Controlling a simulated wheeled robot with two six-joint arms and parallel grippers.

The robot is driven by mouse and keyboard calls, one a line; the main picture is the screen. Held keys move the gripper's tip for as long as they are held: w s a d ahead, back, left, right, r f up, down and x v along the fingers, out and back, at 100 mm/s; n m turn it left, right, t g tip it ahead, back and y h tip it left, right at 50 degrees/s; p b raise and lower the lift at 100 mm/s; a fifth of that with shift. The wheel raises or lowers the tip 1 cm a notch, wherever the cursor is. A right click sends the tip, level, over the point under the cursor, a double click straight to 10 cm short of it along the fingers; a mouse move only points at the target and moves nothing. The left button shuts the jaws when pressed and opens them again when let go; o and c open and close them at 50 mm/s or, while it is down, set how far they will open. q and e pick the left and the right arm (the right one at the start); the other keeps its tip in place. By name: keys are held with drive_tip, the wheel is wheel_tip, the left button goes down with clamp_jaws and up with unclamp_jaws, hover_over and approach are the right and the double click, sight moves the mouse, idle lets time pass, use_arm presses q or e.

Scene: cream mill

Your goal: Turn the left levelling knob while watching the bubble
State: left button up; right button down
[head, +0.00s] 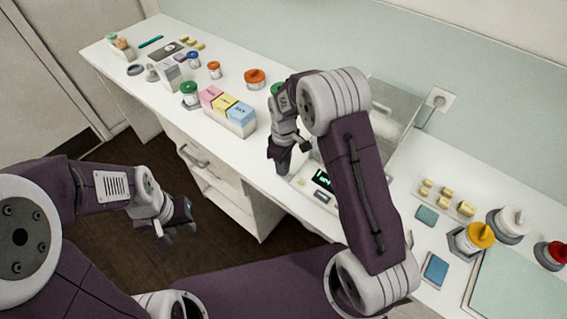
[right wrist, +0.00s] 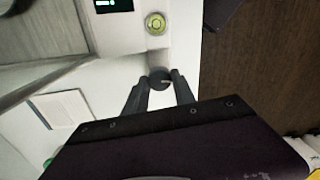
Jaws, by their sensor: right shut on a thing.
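The balance (head: 303,194) stands on the white counter, partly hidden behind my right arm. Its lit display (head: 322,180) faces the front edge. The round yellow-green bubble level (right wrist: 156,23) shows clearly in the right wrist view; the bubble appears near the middle of its ring. The dark left levelling knob (right wrist: 160,79) is at the balance's corner. My right gripper (right wrist: 161,82) is shut on this knob, one finger on each side. In the head view my right gripper (head: 281,165) hides the knob. My left gripper (head: 180,236) is open and empty over the floor, away from the counter.
A glass shield (head: 397,105) rises behind my right arm. Pastel boxes (head: 228,106) and lidded jars (head: 190,93) stand to the left. A yellow-lidded jar (head: 480,236) and a tray of small blocks (head: 447,200) are at right. The counter's front edge is close to my right gripper.

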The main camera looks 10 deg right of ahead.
drive_tip(key=m+p, duration=0.1)
drive_tip(key=m, duration=0.2)
drive_tip(key=shift+r+m, duration=0.1)
drive_tip(key=shift+m, duration=0.2)
drive_tip(key=shift+w+d+m, duration=0.1)
drive_tip(key=shift+w+m, duration=0.05)
drive_tip(key=shift+m, duration=1.65)
drive_tip(key=c, duration=1)
unclamp_jaws()
drive_tip(key=shift+c, duration=0.2)
